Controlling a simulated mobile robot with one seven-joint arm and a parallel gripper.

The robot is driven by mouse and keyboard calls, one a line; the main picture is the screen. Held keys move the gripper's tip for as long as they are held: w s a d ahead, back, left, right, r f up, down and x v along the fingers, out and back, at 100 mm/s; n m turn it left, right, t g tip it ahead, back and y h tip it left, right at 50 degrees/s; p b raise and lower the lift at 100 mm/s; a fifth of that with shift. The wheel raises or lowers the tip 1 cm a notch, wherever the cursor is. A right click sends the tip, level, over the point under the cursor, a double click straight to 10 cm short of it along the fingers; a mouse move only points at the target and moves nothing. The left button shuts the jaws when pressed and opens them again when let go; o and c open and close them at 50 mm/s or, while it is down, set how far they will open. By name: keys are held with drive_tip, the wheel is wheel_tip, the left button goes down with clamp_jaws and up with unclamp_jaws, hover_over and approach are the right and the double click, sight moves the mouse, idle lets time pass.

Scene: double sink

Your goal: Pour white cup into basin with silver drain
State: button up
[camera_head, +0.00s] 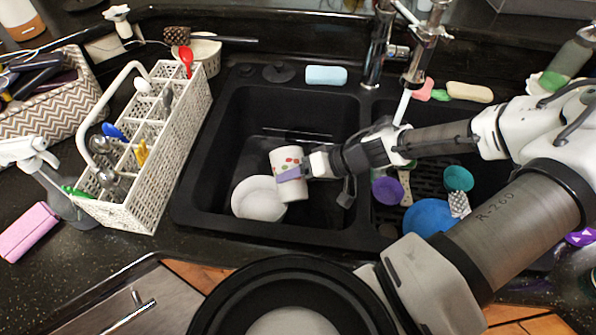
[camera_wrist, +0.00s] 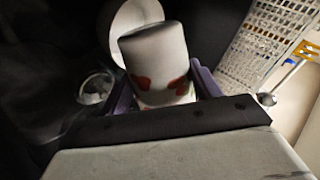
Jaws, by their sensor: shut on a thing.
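The white cup (camera_head: 287,188) with red and green print is held over the left basin (camera_head: 240,125) of the black double sink, leaning slightly. My gripper (camera_head: 291,174) is shut around its side with purple fingers. The cup (camera_wrist: 158,65) also shows between the fingers in the wrist view; its inside and any contents cannot be made out. A round silvery drain-like fitting (camera_wrist: 97,89) shows on the dark basin floor in the wrist view. It is not visible in the head view. A white bowl (camera_head: 257,199) lies in the left basin, close beside the cup.
The right basin holds a purple cup (camera_head: 386,191), a teal cup (camera_head: 458,179) and a blue plate (camera_head: 431,217). A white utensil caddy (camera_head: 139,183) stands left of the sink. The faucet (camera_head: 379,50) rises behind. A blue sponge (camera_head: 326,75) lies on the back rim.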

drive_tip(key=shift+w+f, duration=0.1)
drive_tip(key=shift+f, duration=0.8)
drive_tip(key=shift+g, duration=0.3)
drive_tip(key=shift+w+m+p, duration=0.1)
drive_tip(key=shift+m+p, duration=0.2)
drive_tip(key=shift+w+f+g, duration=0.2)
drive_tip(key=shift+g, duration=0.3)
drive_tip(key=shift+m, duration=0.3)
drive_tip(key=shift+w+a+r+m+g, duration=0.1)
drive_tip(key=shift+w+r+m+g, duration=0.2)
drive_tip(key=shift+r+g, duration=0.3)
